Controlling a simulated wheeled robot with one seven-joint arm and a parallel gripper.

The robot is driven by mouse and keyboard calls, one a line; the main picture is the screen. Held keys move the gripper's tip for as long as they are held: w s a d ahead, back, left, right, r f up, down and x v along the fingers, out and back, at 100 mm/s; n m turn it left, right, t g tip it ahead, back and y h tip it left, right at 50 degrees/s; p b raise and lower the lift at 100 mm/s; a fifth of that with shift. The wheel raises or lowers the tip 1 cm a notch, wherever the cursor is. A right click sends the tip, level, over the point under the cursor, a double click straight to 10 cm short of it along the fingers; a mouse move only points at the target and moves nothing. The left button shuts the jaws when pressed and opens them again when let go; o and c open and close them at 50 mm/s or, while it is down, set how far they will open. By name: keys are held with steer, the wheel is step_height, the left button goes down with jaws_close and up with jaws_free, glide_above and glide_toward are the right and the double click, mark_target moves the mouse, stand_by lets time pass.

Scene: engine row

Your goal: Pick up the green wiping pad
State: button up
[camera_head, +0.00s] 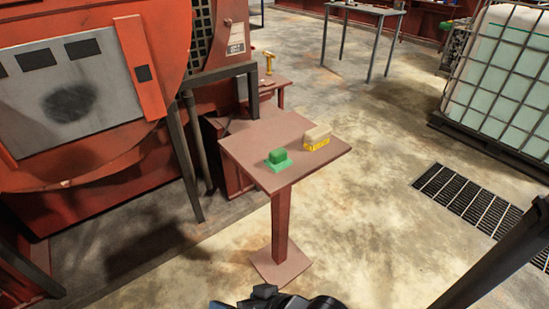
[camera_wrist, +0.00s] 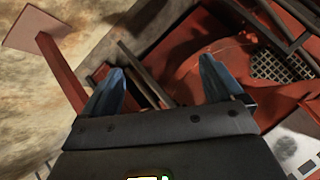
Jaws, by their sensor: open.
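The green wiping pad (camera_head: 278,160) has a flat base with a raised block on top. It lies near the front left of a small reddish-brown pedestal table (camera_head: 250,150). A beige and yellow brush-like block (camera_head: 317,137) lies behind it to the right, apart from it. My gripper shows in the wrist view (camera_wrist: 160,85) with its two fingers spread and nothing between them. The pad does not show in the wrist view. In the head view, part of my arm is at the bottom edge, below and in front of the table, and the fingertips are not visible.
A large red machine (camera_head: 90,100) stands left of and behind the table. A dark leg of its frame (camera_head: 186,165) is near the table's left side. A caged white tank (camera_head: 505,85) stands at right. A floor grate (camera_head: 468,197) and open concrete floor lie right of the table.

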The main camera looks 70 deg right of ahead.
steer(key=w+d+m+g+p, duration=0.2)
steer(key=w+d+m, duration=0.3)
steer(key=w, duration=0.4)
step_height(320, 180, up, 15)
steer(key=m+g+y+p, duration=0.1)
steer(key=m+g+p, duration=0.3)
steer(key=m+g, duration=0.45)
glide_above(278, 151)
steer(key=shift+w+d+f+t, duration=0.1)
steer(key=shift+w+f+t, duration=0.05)
steer(key=shift+t, duration=0.1)
steer(key=shift+d+f, duration=0.1)
steer(key=shift+f, duration=0.05)
step_height(278, 151, down, 3)
steer(key=b, duration=0.3)
steer(key=shift+s+a+f+b, duration=0.1)
steer(key=shift+f+b, duration=0.2)
steer(key=shift+f, duration=0.8)
steer(key=shift+s+a+f+b, duration=0.1)
steer(key=shift+f+b, duration=0.2)
steer(key=shift+f, duration=0.75)
steer(key=c, duration=1.1)
